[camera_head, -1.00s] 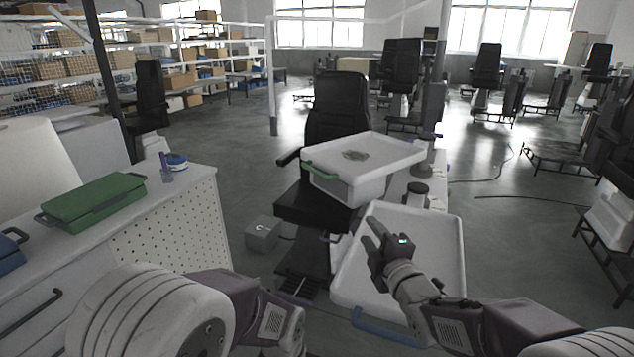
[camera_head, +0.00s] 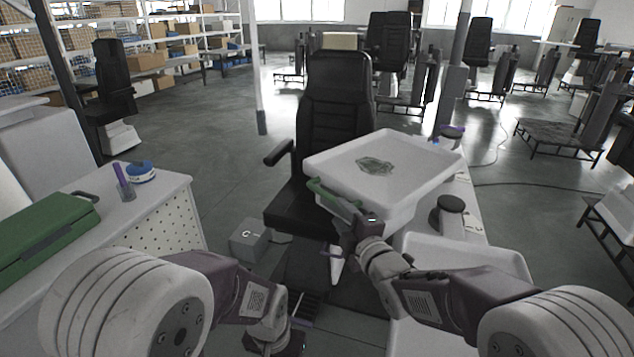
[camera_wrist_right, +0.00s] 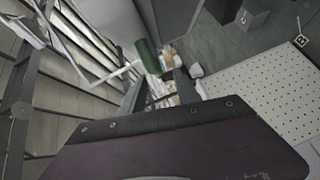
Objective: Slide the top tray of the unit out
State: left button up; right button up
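The unit's top tray (camera_head: 420,180) is white and shallow, with a green handle (camera_head: 335,197) on its near left edge and a small green-grey patch inside. My right gripper (camera_head: 352,228) is beside the near end of this handle. In the right wrist view, its two fingers (camera_wrist_right: 160,88) stand apart and the green handle (camera_wrist_right: 148,57) shows by the fingertips; I cannot tell whether they touch it. My left gripper (camera_head: 285,343) is low at the bottom of the head view, away from the unit, and its fingers are not clear.
A lower white tray (camera_head: 495,258) sits at right, partly behind my right arm. A black seat (camera_head: 335,110) stands behind the top tray. At left, a white counter (camera_head: 160,205) holds a green case (camera_head: 40,235). A grey box (camera_head: 250,240) sits on the floor.

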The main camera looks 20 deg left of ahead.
aim_at(331, 195)
jog(key=x, duration=0.2)
jog(key=p+x, duration=0.1)
jog(key=x, duration=0.4)
jog(key=shift+r+p, duration=0.3)
jog(key=shift+w+a, duration=0.1)
jog(key=shift+w, duration=0.1)
pick_arm(q)
jog(key=shift+s+d+r, duration=0.2)
jog(key=shift+s+r, duration=0.1)
jog(key=shift+r, duration=0.25)
jog(key=shift+s+d+r, duration=0.15)
jog(key=shift+s+r, duration=0.1)
jog(key=shift+r, duration=0.25)
pick_arm(e)
jog(key=shift+w, duration=0.1)
grip_shut()
jog(key=shift+f, duration=0.15)
